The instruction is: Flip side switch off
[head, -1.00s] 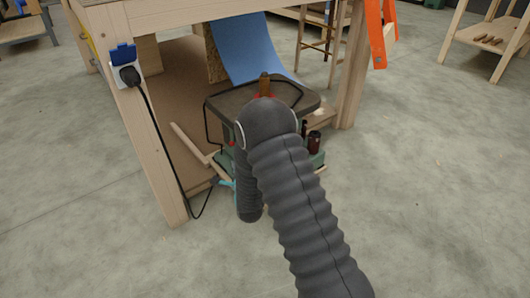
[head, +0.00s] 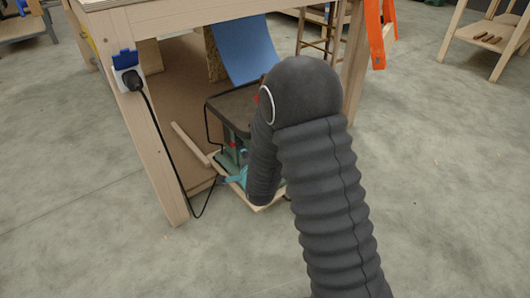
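A small green machine (head: 229,158) with a dark flat top (head: 232,108) stands on a wooden base under the near edge of the workbench. A small red part (head: 233,144) shows on its side, perhaps the switch; it is too small to tell its position. My dark sleeved arm covers the machine's right part. A light-blue piece, apparently my gripper (head: 237,178), shows left of the sleeve's lower end, low beside the machine and just below the red part. Its fingers are too small and partly hidden to tell whether they are open.
A wooden bench leg (head: 158,150) stands left of the machine, carrying a socket (head: 128,76) with a black plug and hanging cable (head: 165,135). A blue curved sheet (head: 245,50) is behind. Clear concrete floor lies in front and right.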

